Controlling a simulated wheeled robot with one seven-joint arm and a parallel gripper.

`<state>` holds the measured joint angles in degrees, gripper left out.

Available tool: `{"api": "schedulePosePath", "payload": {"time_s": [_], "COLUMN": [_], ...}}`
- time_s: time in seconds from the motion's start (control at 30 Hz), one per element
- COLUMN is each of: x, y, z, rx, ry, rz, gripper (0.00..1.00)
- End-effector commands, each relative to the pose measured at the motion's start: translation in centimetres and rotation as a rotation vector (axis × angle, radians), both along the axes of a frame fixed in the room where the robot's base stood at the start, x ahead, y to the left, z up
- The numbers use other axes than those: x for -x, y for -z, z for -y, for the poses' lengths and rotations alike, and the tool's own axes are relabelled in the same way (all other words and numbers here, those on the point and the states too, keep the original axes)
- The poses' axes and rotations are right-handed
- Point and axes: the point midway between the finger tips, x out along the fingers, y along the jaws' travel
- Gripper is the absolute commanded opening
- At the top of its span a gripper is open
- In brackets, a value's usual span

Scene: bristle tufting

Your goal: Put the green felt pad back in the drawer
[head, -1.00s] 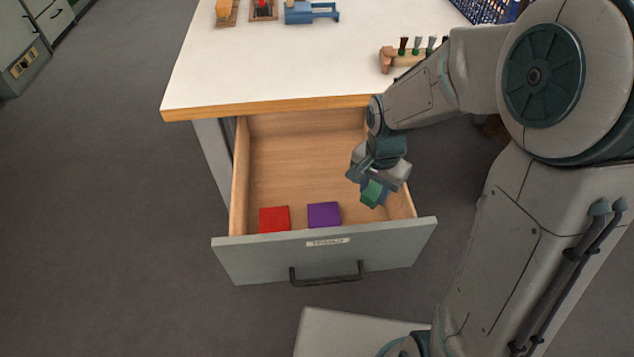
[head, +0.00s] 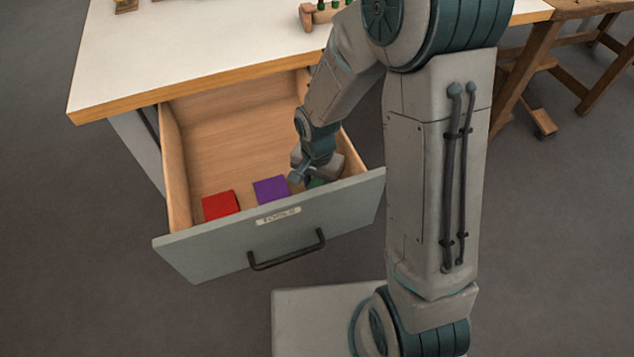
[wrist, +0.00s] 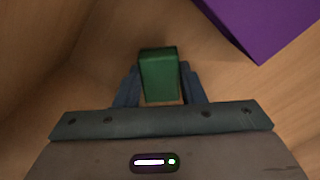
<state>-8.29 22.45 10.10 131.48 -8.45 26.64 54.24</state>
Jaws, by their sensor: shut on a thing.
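The green felt pad (wrist: 159,75) is a green block between my gripper's fingers in the wrist view. My gripper (wrist: 158,92) is shut on it. In the head view a small part of the green pad (head: 316,183) shows low inside the open drawer (head: 222,132), near its front right corner. My gripper (head: 309,182) is inside the drawer there, partly hidden by the drawer front and my arm. Whether the pad touches the drawer floor is hard to tell.
A purple pad (head: 271,190) lies just left of my gripper, and a red pad (head: 220,205) lies further left in the drawer. The drawer's back part is clear. The white worktop (head: 190,50) overhangs behind. A wooden trestle (head: 540,60) stands at the right.

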Motion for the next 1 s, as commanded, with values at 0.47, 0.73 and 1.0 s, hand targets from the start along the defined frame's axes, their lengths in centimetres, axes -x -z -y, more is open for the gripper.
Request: {"api": "schedulePosePath", "payload": {"time_s": [0.47,0.73,1.0], "x": [0.0,0.0,-0.1], "y": [0.2,-0.2,-5.1], "z": [0.0,0.0,0.0], "rx": [0.000,0.000,0.000], "ry": [0.000,-0.001,0.000], "rz": [0.000,0.000,0.004], "gripper": [0.57,0.57,0.57]}}
